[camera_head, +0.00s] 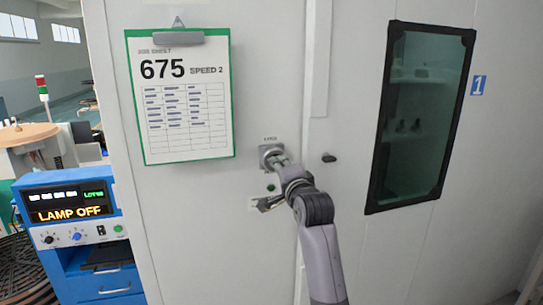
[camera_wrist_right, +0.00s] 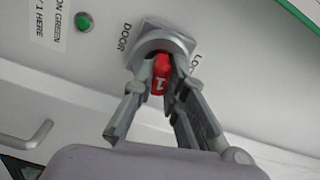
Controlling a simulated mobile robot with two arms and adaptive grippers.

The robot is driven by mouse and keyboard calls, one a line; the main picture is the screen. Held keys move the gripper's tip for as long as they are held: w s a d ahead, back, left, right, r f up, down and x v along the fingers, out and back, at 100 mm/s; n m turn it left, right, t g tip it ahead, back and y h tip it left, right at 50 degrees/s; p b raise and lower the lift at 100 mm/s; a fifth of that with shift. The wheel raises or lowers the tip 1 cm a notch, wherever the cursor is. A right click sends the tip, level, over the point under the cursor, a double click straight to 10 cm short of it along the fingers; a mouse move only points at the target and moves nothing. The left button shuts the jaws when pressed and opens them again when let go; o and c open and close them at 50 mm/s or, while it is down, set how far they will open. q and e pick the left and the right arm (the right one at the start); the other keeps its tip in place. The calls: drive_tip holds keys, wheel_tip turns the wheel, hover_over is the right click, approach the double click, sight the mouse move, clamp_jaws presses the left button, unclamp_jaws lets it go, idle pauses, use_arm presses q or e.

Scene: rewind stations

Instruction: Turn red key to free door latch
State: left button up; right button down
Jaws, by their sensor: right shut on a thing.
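The red key (camera_wrist_right: 161,76) sits in a round grey lock (camera_wrist_right: 165,42) on the white panel in the right wrist view. The fingers of my right gripper (camera_wrist_right: 162,88) are closed around the key from both sides. In the head view the lock plate (camera_head: 268,152) is left of the door seam, and my right gripper (camera_head: 279,163) reaches it; the key is hidden there. The white door (camera_head: 350,110) with a dark-framed window (camera_head: 420,115) stands to the right, flush with the panel as far as I can tell. My left gripper is not in view.
A green lamp (camera_wrist_right: 83,22) is beside the lock. A small dark knob (camera_head: 329,157) is on the door. A clipboard (camera_head: 182,95) reading 675 SPEED 2 hangs to the upper left. A blue console (camera_head: 70,208) reading LAMP OFF stands at the far left.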

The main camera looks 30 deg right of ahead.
drive_tip(key=m+p, duration=0.2)
drive_tip(key=m, duration=0.1)
drive_tip(key=shift+m, duration=0.4)
drive_tip(key=c, duration=1.5)
unclamp_jaws()
drive_tip(key=shift+c, duration=0.2)
